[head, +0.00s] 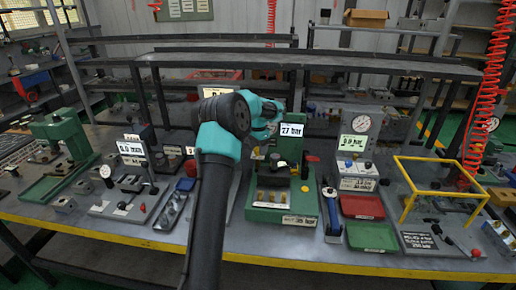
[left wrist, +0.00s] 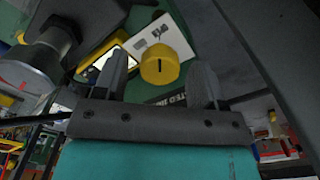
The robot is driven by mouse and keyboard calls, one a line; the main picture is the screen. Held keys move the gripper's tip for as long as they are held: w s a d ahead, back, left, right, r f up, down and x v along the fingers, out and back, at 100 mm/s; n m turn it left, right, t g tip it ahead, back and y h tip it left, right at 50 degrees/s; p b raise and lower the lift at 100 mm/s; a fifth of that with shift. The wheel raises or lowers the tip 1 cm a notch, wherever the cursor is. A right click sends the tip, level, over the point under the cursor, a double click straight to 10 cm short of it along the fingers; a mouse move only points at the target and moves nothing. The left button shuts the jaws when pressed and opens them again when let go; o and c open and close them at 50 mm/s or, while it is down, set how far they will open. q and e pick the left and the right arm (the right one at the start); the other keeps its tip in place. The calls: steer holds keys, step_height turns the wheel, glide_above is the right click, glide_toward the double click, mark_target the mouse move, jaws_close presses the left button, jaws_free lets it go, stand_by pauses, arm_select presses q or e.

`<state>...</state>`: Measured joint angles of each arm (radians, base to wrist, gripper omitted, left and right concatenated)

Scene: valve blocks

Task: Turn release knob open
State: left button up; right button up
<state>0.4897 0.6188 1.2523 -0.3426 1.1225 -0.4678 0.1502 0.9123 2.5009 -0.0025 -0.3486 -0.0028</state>
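A round yellow knob (left wrist: 160,64) with a dark slot mark shows in the left wrist view, beside a white plate (left wrist: 160,38) on a green panel. My left gripper (left wrist: 159,68) is open, with one finger on each side of the knob in the picture; I cannot tell whether the fingers touch it. In the head view my left arm reaches to the green valve station (head: 283,214), which has a display reading 27 (head: 291,130). My arm hides part of this station, and the fingertips are hard to make out there. My right gripper is not in view.
A station with a gauge and display (head: 355,142) stands to the right, with a red tray (head: 362,207) and a green tray (head: 372,237) in front. A yellow frame (head: 455,160) stands farther right. Another display station (head: 132,148) is at left.

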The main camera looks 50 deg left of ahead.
arm_select(q)
step_height(320, 180, up, 17)
steer(key=shift+r, duration=0.2)
stand_by(0.7)
stand_by(0.4)
